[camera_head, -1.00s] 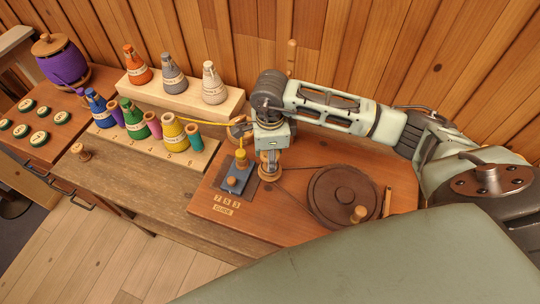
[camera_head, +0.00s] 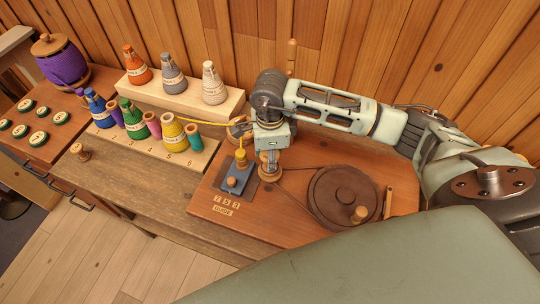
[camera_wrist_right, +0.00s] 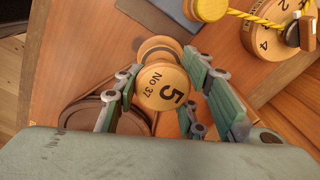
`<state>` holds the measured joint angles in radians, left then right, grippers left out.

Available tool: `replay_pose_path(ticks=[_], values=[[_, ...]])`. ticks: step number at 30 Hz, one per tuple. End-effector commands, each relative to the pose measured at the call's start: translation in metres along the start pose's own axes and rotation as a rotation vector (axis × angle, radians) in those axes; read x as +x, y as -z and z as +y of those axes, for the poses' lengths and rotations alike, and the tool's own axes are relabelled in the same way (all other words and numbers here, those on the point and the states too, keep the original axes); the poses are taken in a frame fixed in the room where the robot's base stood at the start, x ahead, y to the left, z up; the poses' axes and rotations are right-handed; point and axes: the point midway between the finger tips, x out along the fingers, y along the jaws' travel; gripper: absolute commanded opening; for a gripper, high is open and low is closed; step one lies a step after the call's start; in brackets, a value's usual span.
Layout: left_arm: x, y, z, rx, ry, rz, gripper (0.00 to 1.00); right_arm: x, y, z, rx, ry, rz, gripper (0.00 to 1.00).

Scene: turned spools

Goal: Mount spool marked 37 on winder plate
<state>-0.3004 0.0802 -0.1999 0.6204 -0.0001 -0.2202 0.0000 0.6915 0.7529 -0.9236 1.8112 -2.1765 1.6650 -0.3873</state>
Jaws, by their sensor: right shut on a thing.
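A second round wooden edge (camera_wrist_right: 160,46) shows just behind the spool's face. I cannot tell whether it is part of the spool or the winder plate, or whether the spool is seated. My left gripper is out of view.
A dark crank wheel (camera_head: 342,192) with a cord lies right of the gripper. A blue guide block (camera_head: 238,181) with yellow thread stands close left. Coloured thread cones line a rack (camera_head: 200,158) and a pale step (camera_head: 228,105).

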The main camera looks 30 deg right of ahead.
Motion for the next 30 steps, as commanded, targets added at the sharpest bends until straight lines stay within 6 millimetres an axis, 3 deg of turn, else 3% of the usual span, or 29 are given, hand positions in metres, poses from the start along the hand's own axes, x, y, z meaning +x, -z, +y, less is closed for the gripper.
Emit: replay_pose_path(ticks=[17, 18, 21, 30], values=[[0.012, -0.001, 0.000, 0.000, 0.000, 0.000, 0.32, 0.013, 0.000, 0.000, 0.000, 0.000, 0.000, 0.10], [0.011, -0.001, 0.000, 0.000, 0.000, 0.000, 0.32, 0.011, 0.000, 0.000, 0.000, 0.000, 0.000, 0.38], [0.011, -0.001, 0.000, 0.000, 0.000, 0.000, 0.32, 0.011, 0.000, 0.000, 0.000, 0.000, 0.000, 0.45], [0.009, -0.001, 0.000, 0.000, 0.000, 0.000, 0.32, 0.009, 0.000, 0.000, 0.000, 0.000, 0.000, 0.45]])
